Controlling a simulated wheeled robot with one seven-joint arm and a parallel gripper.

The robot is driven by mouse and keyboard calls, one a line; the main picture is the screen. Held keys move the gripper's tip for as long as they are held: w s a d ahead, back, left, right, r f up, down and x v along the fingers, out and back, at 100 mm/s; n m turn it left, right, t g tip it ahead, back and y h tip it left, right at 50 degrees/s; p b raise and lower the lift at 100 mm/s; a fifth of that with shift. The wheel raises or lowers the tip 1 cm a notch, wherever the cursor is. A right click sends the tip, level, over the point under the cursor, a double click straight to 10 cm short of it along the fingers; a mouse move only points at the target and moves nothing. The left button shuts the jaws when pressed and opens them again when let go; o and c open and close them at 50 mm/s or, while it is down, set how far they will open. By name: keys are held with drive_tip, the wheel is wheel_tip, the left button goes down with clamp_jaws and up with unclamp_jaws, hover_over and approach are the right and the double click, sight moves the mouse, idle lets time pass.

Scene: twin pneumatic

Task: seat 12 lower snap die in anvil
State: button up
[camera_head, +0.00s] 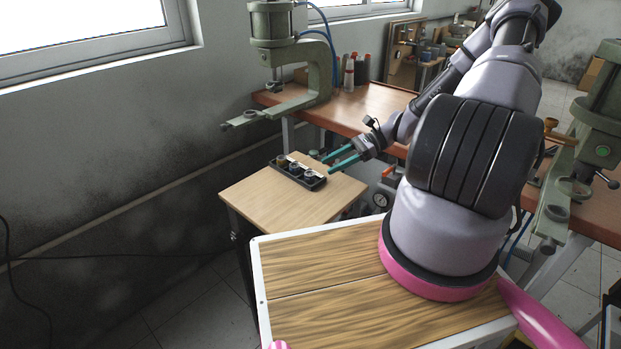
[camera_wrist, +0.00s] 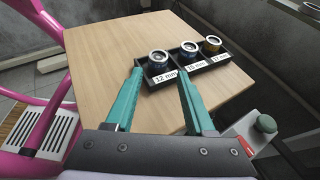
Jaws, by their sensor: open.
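The 12 lower snap die (camera_wrist: 158,57) is a small round metal piece in the tray compartment labelled "12 mm" in the wrist view. The black tray (camera_wrist: 225,61) holds it with two other dies and lies on a small wooden table. My gripper (camera_wrist: 160,72) is open and empty, its two teal fingers pointing at the 12 mm compartment, one to each side of the die in the picture. In the head view my gripper (camera_head: 330,163) is beside the tray (camera_head: 319,186). A green press (camera_head: 318,75) stands on the bench behind, with its lower arm reaching out to the left; I cannot tell which part is the anvil.
The other dies (camera_wrist: 189,48) (camera_wrist: 212,42) stand in the neighbouring compartments. The small table (camera_head: 255,195) is otherwise bare. A second green press (camera_head: 590,150) stands at the right. A workbench (camera_head: 365,103) with bottles runs behind the small table.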

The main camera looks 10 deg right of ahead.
sight(311, 174)
drive_tip(key=x, duration=0.6)
drive_tip(key=shift+s+r, duration=0.15)
drive_tip(key=shift+r, duration=0.1)
clamp_jaws()
